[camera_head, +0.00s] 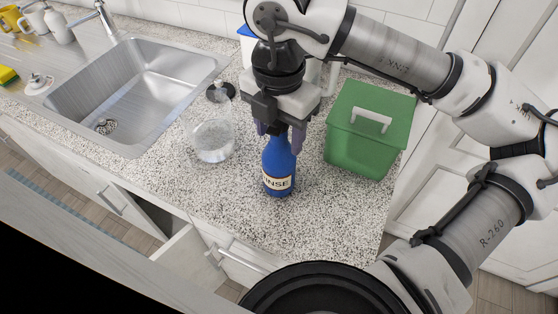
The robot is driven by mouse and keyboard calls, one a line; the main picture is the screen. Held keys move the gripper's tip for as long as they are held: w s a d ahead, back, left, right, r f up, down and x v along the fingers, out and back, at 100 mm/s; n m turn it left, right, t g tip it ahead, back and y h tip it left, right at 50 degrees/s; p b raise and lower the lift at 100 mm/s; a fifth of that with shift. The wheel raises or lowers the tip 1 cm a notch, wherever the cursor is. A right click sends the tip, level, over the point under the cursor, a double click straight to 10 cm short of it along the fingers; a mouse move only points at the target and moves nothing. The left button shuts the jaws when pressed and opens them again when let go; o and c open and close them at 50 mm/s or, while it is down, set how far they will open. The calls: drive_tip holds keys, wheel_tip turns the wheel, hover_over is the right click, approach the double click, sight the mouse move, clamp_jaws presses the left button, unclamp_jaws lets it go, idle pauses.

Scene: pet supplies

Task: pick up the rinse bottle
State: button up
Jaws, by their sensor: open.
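The rinse bottle (278,169) is blue with a cream label reading "INSE" in the visible part. It stands upright on the speckled counter (235,213), near the middle of the head view. My gripper (281,139) points down over the bottle's neck, with its purple-grey fingers open to either side of the bottle's top. The bottle's upper end is partly hidden by the gripper. I cannot tell whether either finger touches the bottle.
A clear container (213,141) stands close left of the bottle. A green bin with a white handle (362,135) stands to the right. A blue and white object (246,38) is partly hidden behind my gripper. A steel sink (140,95) is at left. The counter in front is clear.

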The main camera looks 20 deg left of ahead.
drive_tip(key=shift+c, duration=0.4)
clamp_jaws()
drive_tip(key=shift+r, duration=0.15)
